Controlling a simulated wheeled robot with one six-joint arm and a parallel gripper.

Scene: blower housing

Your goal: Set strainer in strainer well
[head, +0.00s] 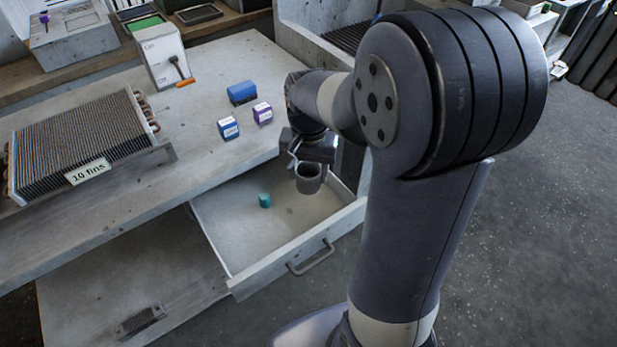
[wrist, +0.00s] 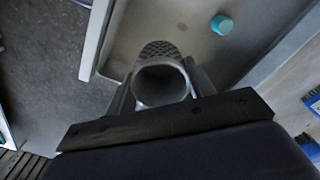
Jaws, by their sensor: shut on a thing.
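The strainer (head: 308,178) is a grey cup with a round rim, held in my gripper (head: 300,160) above the open drawer. In the wrist view, my gripper (wrist: 160,95) is shut on the strainer (wrist: 160,82), one finger on each side of it. Its open mouth and a patch of mesh show there. I cannot make out a strainer well in either view.
The open drawer (head: 240,245) holds a small teal cylinder (head: 265,200), also in the wrist view (wrist: 222,25). On the bench (head: 195,135) are a finned block (head: 80,140) labelled "10 fins", a blue block (head: 241,93) and two small labelled boxes (head: 229,128).

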